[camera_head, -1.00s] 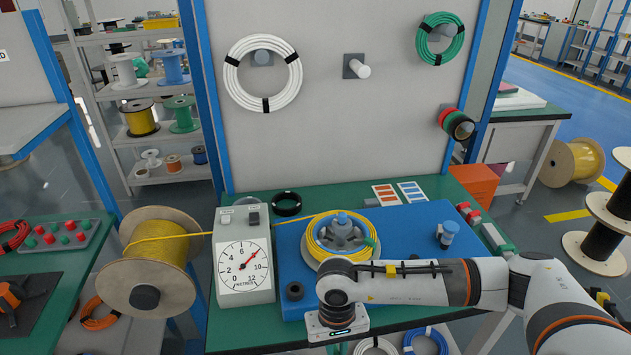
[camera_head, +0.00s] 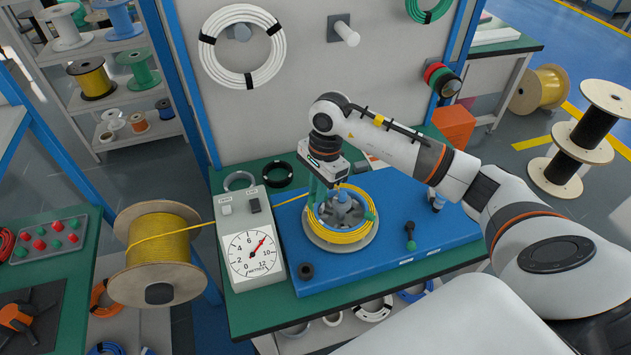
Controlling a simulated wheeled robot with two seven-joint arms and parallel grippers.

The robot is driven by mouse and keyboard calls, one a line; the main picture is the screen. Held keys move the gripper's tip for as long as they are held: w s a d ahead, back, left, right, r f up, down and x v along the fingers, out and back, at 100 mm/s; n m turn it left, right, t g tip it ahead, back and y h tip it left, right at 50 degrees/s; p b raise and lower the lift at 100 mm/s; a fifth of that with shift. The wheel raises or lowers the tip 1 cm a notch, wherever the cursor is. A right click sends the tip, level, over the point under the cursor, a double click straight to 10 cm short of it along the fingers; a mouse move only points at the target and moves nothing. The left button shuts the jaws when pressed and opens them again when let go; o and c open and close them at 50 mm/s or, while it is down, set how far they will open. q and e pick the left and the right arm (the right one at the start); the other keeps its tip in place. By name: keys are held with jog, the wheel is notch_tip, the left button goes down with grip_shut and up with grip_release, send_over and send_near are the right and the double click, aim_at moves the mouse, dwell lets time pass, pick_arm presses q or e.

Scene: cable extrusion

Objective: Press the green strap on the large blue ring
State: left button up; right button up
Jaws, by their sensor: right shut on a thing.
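I see no large blue ring there. My left gripper is not in view.
A black ring (camera_head: 278,174) lies behind.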

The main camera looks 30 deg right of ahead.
jog(key=f, duration=0.1)
jog(key=b, duration=0.3)
send_over(317, 223)
jog(key=shift+w+d+f, duration=0.1)
jog(key=shift+f, duration=1.45)
jog(key=shift+w+d+f, duration=0.1)
jog(key=shift+f, duration=1.4)
jog(key=shift+a+b, duration=0.1)
jog(key=shift+b, duration=0.35)
jog(key=shift+f+b, duration=1.4)
jog(key=shift+f, duration=0.1)
jog(key=shift+f+b, duration=0.55)
jog(key=shift+b, duration=0.05)
jog(key=shift+s+f+b, duration=0.15)
jog(key=shift+s+b, duration=0.05)
jog(key=shift+b, duration=0.15)
